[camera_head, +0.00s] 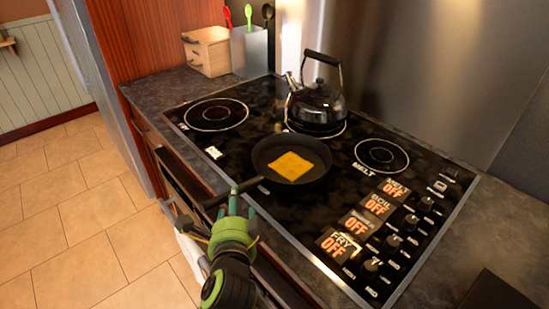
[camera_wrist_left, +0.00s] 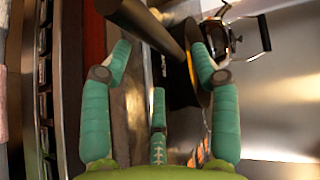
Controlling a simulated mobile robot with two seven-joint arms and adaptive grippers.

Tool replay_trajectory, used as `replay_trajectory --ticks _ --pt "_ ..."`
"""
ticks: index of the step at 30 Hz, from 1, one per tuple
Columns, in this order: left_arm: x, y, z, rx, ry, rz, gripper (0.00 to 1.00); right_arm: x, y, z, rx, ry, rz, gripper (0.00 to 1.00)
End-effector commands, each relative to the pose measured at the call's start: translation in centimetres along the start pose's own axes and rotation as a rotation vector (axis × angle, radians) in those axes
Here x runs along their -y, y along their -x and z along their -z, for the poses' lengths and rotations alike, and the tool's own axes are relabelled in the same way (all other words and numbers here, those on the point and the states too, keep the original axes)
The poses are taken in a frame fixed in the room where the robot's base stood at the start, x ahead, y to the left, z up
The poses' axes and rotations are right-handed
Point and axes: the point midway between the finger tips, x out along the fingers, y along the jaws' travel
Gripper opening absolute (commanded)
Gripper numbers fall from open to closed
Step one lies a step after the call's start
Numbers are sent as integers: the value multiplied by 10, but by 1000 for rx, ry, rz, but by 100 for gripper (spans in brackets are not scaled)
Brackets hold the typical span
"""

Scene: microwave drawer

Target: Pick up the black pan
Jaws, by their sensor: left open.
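The black pan (camera_head: 318,160) sits on the front burner area of the stove, with a flat yellow square of food (camera_head: 291,166) in it. Its handle sticks out to the lower left, past the stove's front edge. My left gripper (camera_head: 239,204) is at this handle. In the left wrist view the dark handle (camera_wrist_left: 160,38) crosses between the spread teal fingers of my left gripper (camera_wrist_left: 162,65), which are open around it. Whether any finger touches the handle is hard to tell. My right gripper is in neither view.
A black kettle (camera_head: 316,104) stands on a back burner. The knobs and OFF labels (camera_head: 358,224) lie at the stove's right. A wooden box (camera_head: 207,52) and a utensil holder (camera_head: 249,50) stand at the back left. Cabinet fronts drop below the counter edge.

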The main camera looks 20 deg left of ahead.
Motion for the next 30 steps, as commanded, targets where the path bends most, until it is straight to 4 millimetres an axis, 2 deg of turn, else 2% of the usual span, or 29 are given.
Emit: replay_trajectory --ticks 3,9,12,14,18,21,25,26,27,29,30 --pt "1 -8 0 1 -4 2 61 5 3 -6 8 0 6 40" --pt "1 -31 -3 2 -3 2 61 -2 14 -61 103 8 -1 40" --pt "-1 -47 -6 2 -3 1 61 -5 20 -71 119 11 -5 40" --pt "-1 -56 -6 1 -2 2 61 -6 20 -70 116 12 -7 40" --pt "-2 -68 -6 -1 -1 1 61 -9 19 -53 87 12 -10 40" --pt "-3 -70 -6 -1 0 0 61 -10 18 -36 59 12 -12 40" --pt "-3 -70 -6 -1 0 0 61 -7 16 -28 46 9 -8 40" --pt "-3 -70 -6 -1 0 0 57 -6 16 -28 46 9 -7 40" --pt "-3 -70 -6 -1 0 0 41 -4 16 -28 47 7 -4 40" --pt "-3 -70 -6 -1 0 0 17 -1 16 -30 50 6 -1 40" --pt "-3 -70 -6 -1 0 0 1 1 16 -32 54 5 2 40"
